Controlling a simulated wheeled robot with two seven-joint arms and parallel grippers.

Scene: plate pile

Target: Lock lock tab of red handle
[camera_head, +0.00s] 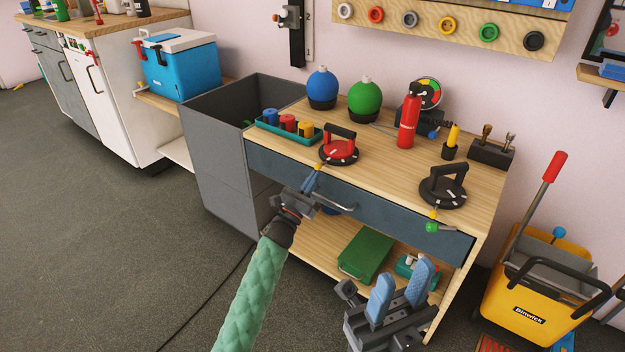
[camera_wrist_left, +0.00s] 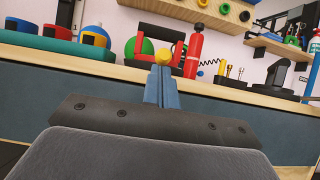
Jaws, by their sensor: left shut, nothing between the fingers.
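The red handle (camera_head: 340,133) stands upright on a round red-and-black suction base (camera_head: 338,153) near the front edge of the wooden worktop. It also shows in the left wrist view (camera_wrist_left: 145,46). A small yellow lock tab (camera_head: 319,166) sticks out from the base towards the front left; it shows as a yellow knob in the left wrist view (camera_wrist_left: 164,56). My left gripper (camera_head: 313,178) is shut and empty, with its blue fingertips right at the tab. I cannot tell whether they touch. My right gripper (camera_head: 403,278) is open and empty, low in front of the bench.
A black-handled suction cup (camera_head: 442,186) stands to the right, with a green knob (camera_head: 432,228) at the front edge. A teal tray (camera_head: 268,130) with colored cups is left of the red handle. A fire extinguisher (camera_head: 408,120) stands behind. A drawer handle (camera_head: 335,203) projects below the edge.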

